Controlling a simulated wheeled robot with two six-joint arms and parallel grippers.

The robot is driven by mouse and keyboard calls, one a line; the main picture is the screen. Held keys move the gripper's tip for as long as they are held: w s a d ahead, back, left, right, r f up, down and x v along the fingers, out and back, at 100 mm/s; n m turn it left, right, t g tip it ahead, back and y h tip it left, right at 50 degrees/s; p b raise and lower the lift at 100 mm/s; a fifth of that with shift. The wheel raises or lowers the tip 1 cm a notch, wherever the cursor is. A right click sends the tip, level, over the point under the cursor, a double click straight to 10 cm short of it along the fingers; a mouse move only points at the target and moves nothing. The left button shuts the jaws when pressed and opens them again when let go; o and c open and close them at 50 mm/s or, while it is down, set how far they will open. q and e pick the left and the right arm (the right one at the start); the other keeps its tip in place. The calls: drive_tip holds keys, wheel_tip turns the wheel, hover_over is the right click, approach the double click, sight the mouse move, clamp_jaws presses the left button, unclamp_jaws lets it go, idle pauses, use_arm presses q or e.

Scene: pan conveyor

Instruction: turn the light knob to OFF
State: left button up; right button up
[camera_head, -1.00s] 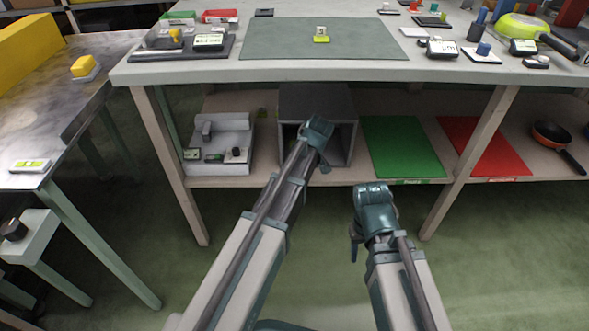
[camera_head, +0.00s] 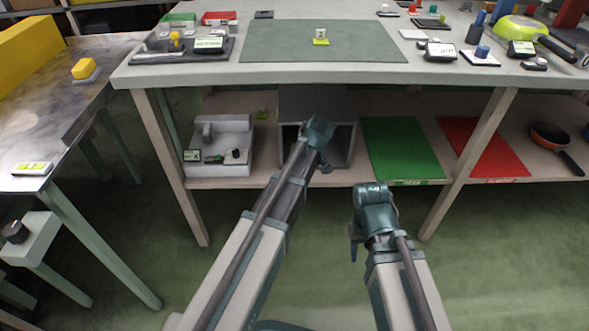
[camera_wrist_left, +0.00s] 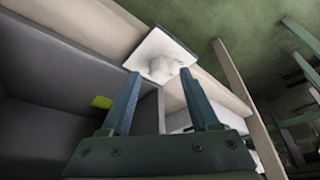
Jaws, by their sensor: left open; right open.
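A white knob (camera_wrist_left: 163,66) on a square white plate (camera_wrist_left: 182,52) shows in the left wrist view, on the pale edge of the shelf; no label on it is readable, so I cannot tell its setting. My left gripper (camera_wrist_left: 160,76) is open, its two fingertips to either side of the knob, seemingly just short of it; contact cannot be told. In the head view my left gripper (camera_head: 325,166) is in front of the grey box opening, and the knob is hidden there. My right gripper (camera_head: 354,248) is open and low in front of the shelf, apart from everything.
A grey open box (camera_head: 343,143) stands on the lower shelf, between a small grey machine (camera_head: 222,132) and a green mat (camera_head: 402,148). A red mat (camera_head: 485,148) lies farther right. The worktop (camera_head: 280,75) overhangs the shelf. The floor in front is clear.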

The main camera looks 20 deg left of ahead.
use_arm(q)
drive_tip(key=p+v, duration=1.1)
drive_tip(key=v, duration=0.2)
drive_tip(key=shift+s+d, duration=0.1)
drive_tip(key=s+d+f+m+g+h, duration=0.1)
drive_tip(key=s+d+m, duration=0.3)
drive_tip(key=s+m, duration=0.55)
drive_tip(key=s+d+f+m+g+h, duration=0.1)
drive_tip(key=s+d+m, duration=0.3)
drive_tip(key=s+m, duration=0.55)
wheel_tip(320, 180, up, 33)
drive_tip(key=s+n+p, duration=0.2)
drive_tip(key=p, duration=3)
drive_tip(key=shift+f+n+h+p, duration=0.2)
drive_tip(key=shift+n+h+p, duration=0.1)
drive_tip(key=shift+n+p, duration=0.1)
